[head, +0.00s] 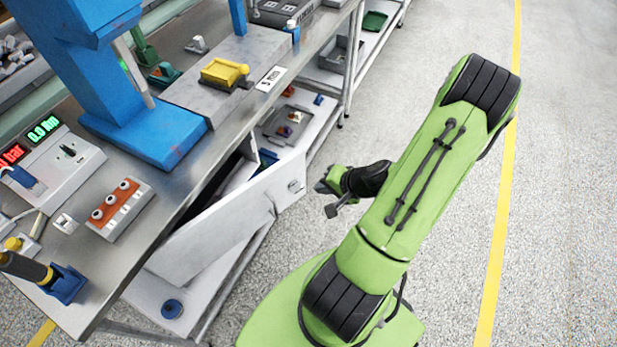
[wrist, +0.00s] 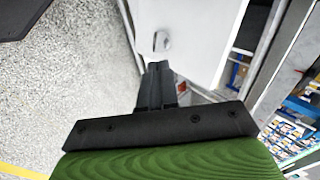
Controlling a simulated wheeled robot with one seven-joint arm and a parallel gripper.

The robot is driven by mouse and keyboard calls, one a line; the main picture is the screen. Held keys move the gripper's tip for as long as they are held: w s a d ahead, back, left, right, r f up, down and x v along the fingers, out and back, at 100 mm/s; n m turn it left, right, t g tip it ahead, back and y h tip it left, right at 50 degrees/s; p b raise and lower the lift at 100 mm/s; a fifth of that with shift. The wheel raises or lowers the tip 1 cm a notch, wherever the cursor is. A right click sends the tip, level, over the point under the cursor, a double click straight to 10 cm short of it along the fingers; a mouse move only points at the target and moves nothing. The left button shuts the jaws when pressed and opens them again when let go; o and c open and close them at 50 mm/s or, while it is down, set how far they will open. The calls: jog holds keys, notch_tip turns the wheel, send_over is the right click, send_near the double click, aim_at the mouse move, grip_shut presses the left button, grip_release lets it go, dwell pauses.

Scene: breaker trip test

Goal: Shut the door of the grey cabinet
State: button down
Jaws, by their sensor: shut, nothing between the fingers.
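The grey cabinet (head: 241,172) is under the workbench. Its light grey door (head: 225,222) stands open, swung out from the bench, with a dark gap behind it. A small latch (head: 295,186) sits near the door's right end. In the wrist view the door (wrist: 200,30) fills the upper middle, and its latch (wrist: 162,42) is just ahead of the fingertips. My gripper (wrist: 158,68) is shut and empty, close to the door's edge; I cannot tell whether it touches. In the head view my gripper (head: 324,187) is just right of the door's free end.
The metal workbench (head: 226,135) overhangs the cabinet and holds a blue press (head: 160,130), a yellow clamp (head: 224,72) and a red-orange switch block (head: 117,202). A lower shelf (head: 310,122) carries small parts. The floor (head: 565,200) on the right is clear.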

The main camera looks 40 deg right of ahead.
notch_tip(320, 180, down, 3)
jog(key=s+d+m+t+h, duration=0.1)
jog(key=s+d+m+h, duration=0.1)
jog(key=d+m, duration=0.15)
jog(key=shift+m, duration=0.45)
jog(key=b+x, duration=0.2)
jog(key=x, duration=0.2)
jog(key=w+r+b+x, duration=0.1)
jog(key=b+x, duration=0.1)
jog(key=x, duration=0.2)
jog(key=b+x, duration=0.2)
jog(key=x, duration=0.2)
jog(key=shift+w+a+r, duration=0.2)
jog(key=shift+w+a, duration=0.15)
jog(key=shift+a, duration=0.05)
jog(key=shift+w, duration=0.3)
